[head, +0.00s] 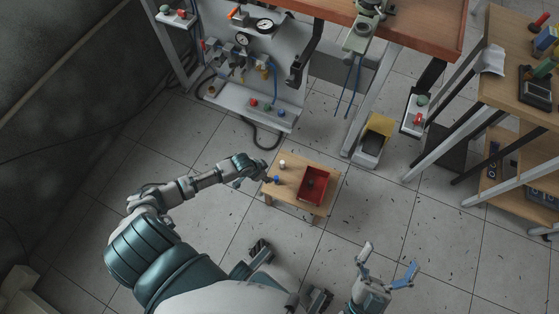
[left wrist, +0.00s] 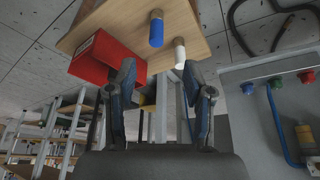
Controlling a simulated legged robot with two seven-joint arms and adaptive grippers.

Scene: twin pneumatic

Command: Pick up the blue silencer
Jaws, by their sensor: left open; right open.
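The blue silencer (head: 276,179) stands on a small wooden table (head: 294,202), near its left edge. It also shows in the left wrist view as a blue cylinder (left wrist: 156,28), beyond my left fingertips. A white silencer (head: 282,164) stands a little further back, and it shows in the left wrist view (left wrist: 179,53) near the fingertips. My left gripper (head: 266,174) is at the table's left edge, close to the blue silencer; in the left wrist view its fingers (left wrist: 160,65) are apart with nothing held. My right gripper (head: 389,262) is open and empty over the floor at lower right.
A red bin (head: 322,197) with a dark item inside stands on the right of the small table. A panel with gauges (head: 262,56) and coloured buttons stands behind. A yellow and grey bin (head: 375,137) is on the floor to the right. Floor around the table is mostly clear.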

